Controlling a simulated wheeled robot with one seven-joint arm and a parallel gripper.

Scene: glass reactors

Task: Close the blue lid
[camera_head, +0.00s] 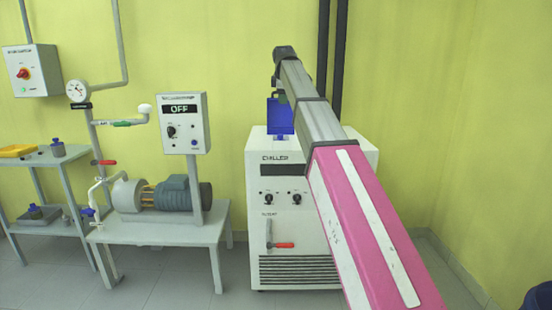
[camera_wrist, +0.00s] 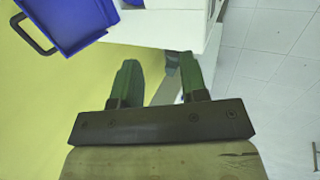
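The blue lid (camera_head: 280,117) stands raised, roughly upright, above the top of the white chiller (camera_head: 260,205). My arm partly covers it in the head view. In the wrist view the blue lid (camera_wrist: 72,22) is at the upper left, with a dark loop handle (camera_wrist: 33,35) on its edge. My gripper (camera_wrist: 158,72) has its two green fingers apart with nothing held between them. It is apart from the lid and handle in the wrist picture. The white chiller body (camera_wrist: 150,30) shows beyond the fingertips. In the head view my gripper's fingers are not clearly visible.
A grey table (camera_head: 160,232) with a pump and motor (camera_head: 175,193) stands left of the chiller. An OFF control box (camera_head: 184,123) is on a post above it. Dark vertical pipes (camera_head: 340,60) run up the wall behind my arm.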

